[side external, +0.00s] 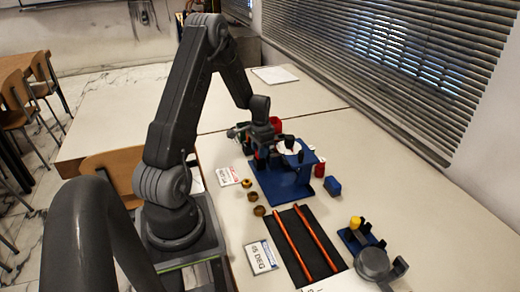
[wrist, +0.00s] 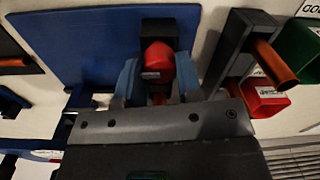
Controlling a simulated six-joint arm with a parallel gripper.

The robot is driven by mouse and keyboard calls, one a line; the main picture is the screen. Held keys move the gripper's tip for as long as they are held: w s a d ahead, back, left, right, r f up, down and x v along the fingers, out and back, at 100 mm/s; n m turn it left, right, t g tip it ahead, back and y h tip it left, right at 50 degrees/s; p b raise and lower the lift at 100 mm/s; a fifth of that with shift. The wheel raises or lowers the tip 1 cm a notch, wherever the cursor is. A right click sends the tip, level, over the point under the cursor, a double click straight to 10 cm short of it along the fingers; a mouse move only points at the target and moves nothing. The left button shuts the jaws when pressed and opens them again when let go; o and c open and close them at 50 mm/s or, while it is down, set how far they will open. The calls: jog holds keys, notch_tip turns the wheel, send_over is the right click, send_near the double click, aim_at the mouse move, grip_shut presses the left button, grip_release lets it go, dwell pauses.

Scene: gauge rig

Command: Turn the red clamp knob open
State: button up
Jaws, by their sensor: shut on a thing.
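The red clamp knob (wrist: 158,60) shows in the upper middle of the wrist view, in front of a dark block on the blue plate. My gripper (wrist: 157,80) has its two blue fingers on either side of the knob and is shut on it. In the side view my gripper (side external: 262,140) is low at the left end of the blue gauge rig (side external: 284,190). There the arm and fingers mostly hide the knob, and its turn angle is hard to read.
A white round dial (side external: 289,147) sits on the rig close to my gripper. Brass rings (side external: 259,211), a dark mat (side external: 290,262) with orange rods, and a yellow-knobbed fixture (side external: 355,224) lie nearer the camera.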

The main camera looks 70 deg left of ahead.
jog(key=shift+n, duration=0.3)
jog(key=n, duration=0.5)
jog(key=shift+n, duration=0.3)
jog(key=n, duration=0.5)
jog(key=shift+s, duration=0.1)
jog(key=shift+n, duration=0.3)
jog(key=o, duration=0.9)
jog(key=shift+o, duration=0.2)
